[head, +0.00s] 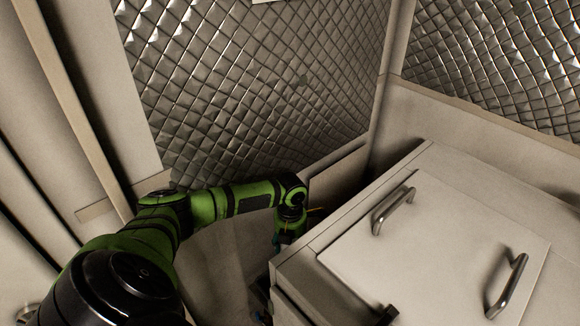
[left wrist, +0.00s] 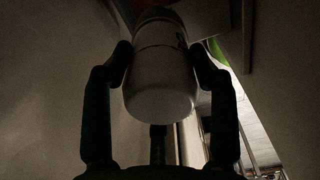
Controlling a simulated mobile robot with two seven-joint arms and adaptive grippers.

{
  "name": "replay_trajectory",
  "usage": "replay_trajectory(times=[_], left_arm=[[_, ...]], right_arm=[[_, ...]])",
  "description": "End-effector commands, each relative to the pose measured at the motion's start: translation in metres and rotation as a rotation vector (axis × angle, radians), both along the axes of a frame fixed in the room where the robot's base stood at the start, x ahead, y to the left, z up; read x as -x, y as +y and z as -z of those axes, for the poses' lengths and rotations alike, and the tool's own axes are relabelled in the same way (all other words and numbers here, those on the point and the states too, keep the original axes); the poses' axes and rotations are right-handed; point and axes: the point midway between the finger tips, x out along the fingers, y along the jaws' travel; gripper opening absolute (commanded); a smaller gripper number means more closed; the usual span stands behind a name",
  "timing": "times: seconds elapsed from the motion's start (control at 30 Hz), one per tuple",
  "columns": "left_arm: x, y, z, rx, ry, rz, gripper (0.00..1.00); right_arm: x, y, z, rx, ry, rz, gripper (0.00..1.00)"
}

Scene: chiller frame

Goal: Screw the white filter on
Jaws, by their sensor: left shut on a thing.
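The white filter (left wrist: 160,80) is a pale cylinder with a rounded end and a darker band near its far part. It shows in the left wrist view, between the two dark fingers of my left gripper (left wrist: 160,58), which is shut on it. The far end of the filter runs into shadow, and I cannot tell whether it touches a mount. In the head view my green left arm reaches in from the left and bends down behind the pale cabinet. The cabinet hides the gripper and the filter there. My right gripper is not in view.
The pale cabinet (head: 335,230) with two metal handles (head: 393,210) on its top panel stands right of my left arm. Quilted metallic panels (head: 250,80) line the walls behind. The gap where my arm goes down is narrow and dark.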

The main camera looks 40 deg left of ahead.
Motion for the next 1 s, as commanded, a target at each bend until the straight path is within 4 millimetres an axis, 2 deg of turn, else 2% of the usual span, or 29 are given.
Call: replay_trajectory(times=[0.13,0.17,0.2,0.6,1.0], left_arm=[[0.000,-0.002,0.000,0.004,0.000,0.001,0.17],[0.000,-0.002,0.000,0.004,0.000,0.001,0.63],[0.000,-0.002,0.000,0.004,0.000,0.001,0.79],[0.000,-0.001,-0.001,0.001,0.000,-0.025,0.79],[-0.001,0.000,-0.003,0.002,0.001,-0.451,0.79]], right_arm=[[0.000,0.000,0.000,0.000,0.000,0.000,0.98],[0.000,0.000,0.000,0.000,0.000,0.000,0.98],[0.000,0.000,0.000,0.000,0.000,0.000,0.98],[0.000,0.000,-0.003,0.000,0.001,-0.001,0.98],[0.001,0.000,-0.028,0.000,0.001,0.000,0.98]])
